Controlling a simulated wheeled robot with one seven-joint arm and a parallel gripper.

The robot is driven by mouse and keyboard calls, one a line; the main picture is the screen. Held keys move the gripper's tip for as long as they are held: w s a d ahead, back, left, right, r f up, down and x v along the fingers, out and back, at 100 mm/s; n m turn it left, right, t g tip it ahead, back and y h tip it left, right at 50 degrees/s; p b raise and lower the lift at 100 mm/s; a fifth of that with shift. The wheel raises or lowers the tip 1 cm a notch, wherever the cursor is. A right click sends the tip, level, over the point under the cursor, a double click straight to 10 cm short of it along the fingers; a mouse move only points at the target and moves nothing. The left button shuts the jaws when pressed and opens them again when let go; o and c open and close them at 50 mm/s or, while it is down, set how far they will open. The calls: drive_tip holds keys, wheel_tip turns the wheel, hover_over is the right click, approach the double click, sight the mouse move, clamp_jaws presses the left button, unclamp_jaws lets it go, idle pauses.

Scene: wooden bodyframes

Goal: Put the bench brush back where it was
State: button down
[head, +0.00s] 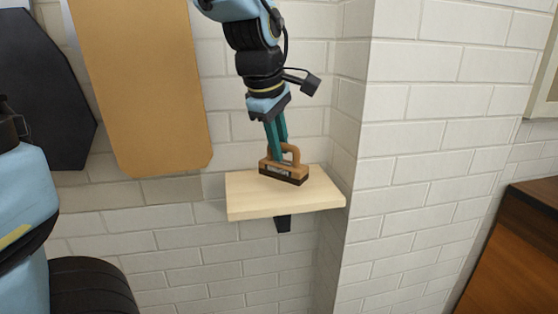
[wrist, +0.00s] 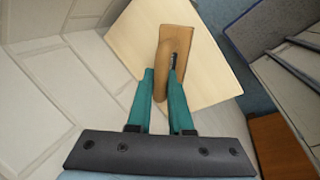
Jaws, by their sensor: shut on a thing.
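The bench brush (head: 284,172) is a small block with a brown wooden top, a dark underside and a looped wooden handle. It is upright on or just above a pale wooden wall shelf (head: 245,205); I cannot tell whether it touches. My gripper (head: 284,150) points down from above, its teal fingers shut on the brush handle. In the wrist view the brush (wrist: 176,42) shows beyond the fingertips (wrist: 164,76), with the pale shelf (wrist: 215,75) behind it. The brush's underside is hidden in the wrist view.
The shelf sits on a dark bracket (head: 283,223) against a white brick wall (head: 270,270), beside a protruding brick corner (head: 365,130). A tan panel (head: 145,90) and a dark panel (head: 40,90) are at left. A brown wooden piece (head: 520,250) stands at right. The shelf around the brush is clear.

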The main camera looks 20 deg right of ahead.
drive_tip(key=shift+f, duration=1.7)
drive_tip(key=shift+f, duration=0.1)
drive_tip(key=c, duration=0.8)
unclamp_jaws()
